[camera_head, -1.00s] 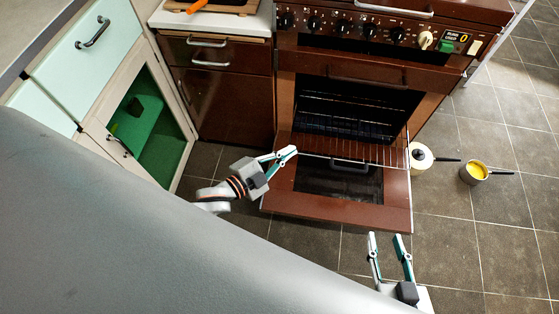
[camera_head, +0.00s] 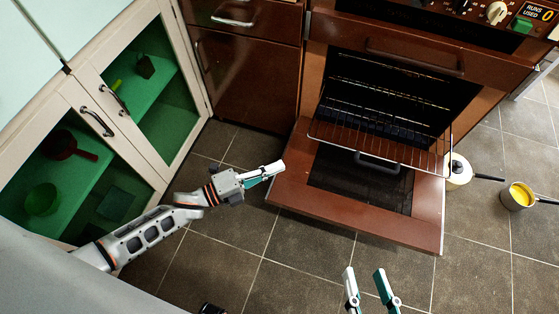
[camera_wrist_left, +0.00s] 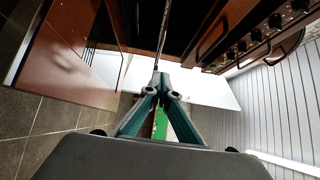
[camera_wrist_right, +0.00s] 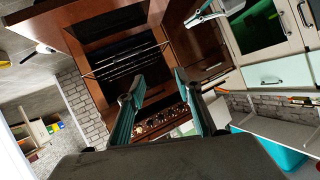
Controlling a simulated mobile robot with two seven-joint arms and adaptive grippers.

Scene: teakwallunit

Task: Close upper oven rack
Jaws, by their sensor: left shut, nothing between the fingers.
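The oven's door (camera_head: 420,217) is folded down in the head view. The upper wire rack (camera_head: 390,154) is slid out over the open door, with its back part inside the dark cavity (camera_head: 390,98). My left gripper (camera_head: 281,168) is shut and empty, left of the rack and near the door's left edge, apart from the rack. In the left wrist view its fingertips (camera_wrist_left: 160,80) meet, with the rack seen edge-on beyond them. My right gripper (camera_head: 364,278) is open and empty in front of the door. The right wrist view shows the rack (camera_wrist_right: 127,62) beyond its spread fingers.
A cream pot (camera_head: 459,172) and a pot with yellow contents (camera_head: 518,195) stand on the floor right of the door. Cabinets with green interiors (camera_head: 140,105) line the left. Tiled floor (camera_head: 290,240) is clear in front of the door.

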